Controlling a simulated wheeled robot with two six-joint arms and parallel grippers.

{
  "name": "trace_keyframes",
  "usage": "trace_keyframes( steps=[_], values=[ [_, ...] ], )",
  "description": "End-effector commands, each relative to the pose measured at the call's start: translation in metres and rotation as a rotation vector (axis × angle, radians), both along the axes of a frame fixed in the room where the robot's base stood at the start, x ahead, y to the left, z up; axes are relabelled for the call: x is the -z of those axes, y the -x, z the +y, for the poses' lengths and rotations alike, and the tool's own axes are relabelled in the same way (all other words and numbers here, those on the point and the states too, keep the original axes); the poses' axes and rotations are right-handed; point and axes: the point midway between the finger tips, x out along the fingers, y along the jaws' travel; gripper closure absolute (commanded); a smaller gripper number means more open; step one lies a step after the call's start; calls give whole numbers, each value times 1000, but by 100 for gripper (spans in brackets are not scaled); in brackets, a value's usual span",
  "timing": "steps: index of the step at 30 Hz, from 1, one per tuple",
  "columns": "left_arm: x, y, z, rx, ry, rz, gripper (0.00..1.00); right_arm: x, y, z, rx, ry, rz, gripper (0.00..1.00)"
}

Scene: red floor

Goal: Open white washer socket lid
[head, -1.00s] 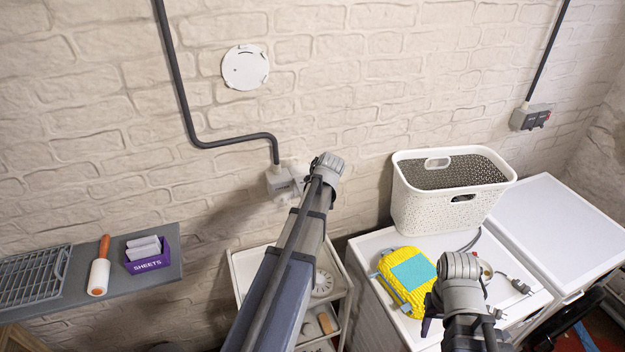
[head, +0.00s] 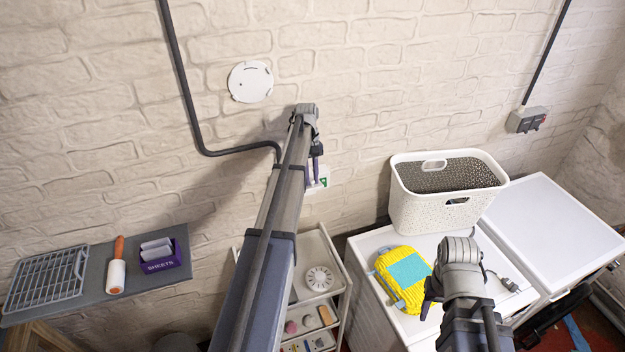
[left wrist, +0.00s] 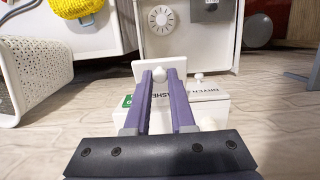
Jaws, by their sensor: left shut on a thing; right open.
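The white wall socket box (head: 320,186) with a green mark shows in the head view, partly hidden by my left arm. In the left wrist view the box has a lid marked DRYER (left wrist: 210,92) on the right and the white washer lid (left wrist: 141,70) on the left, its label partly covered. The washer lid's plate stands further out than the dryer lid and looks tilted up. My left gripper (head: 316,165) has its purple fingers (left wrist: 160,100) shut on the washer lid, near its small knob. My right gripper (head: 431,300) is open and empty above the washer top.
A yellow and blue pouch (head: 390,285) and a white laundry basket (head: 440,213) rest on the white machine tops. A white trolley (head: 335,258) stands below the socket. A shelf (head: 90,295) with a rack, roller and purple box is at left.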

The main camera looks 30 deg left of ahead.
Motion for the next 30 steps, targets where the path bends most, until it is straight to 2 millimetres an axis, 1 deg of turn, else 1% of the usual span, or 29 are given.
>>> trace_keyframes(
  steps=[1, 9, 22, 23, 30],
  values=[
    [-1, -3, 2, 0, 13, 12, 100, 0, 0, 0, 0, 0, 0, 50],
    [-4, -3, 4, 0, 54, 46, 100, 0, 0, 0, 1, 0, 0, 50],
    [-4, -2, 4, 0, 57, 50, 100, 0, 0, 0, 1, 0, 0, 50],
    [-4, -2, 4, 0, 57, 50, 76, 0, 0, 0, 1, 0, 0, 50],
    [-4, -2, 4, 0, 58, 49, 50, 0, 0, 0, 1, 0, 0, 50]
  ],
)
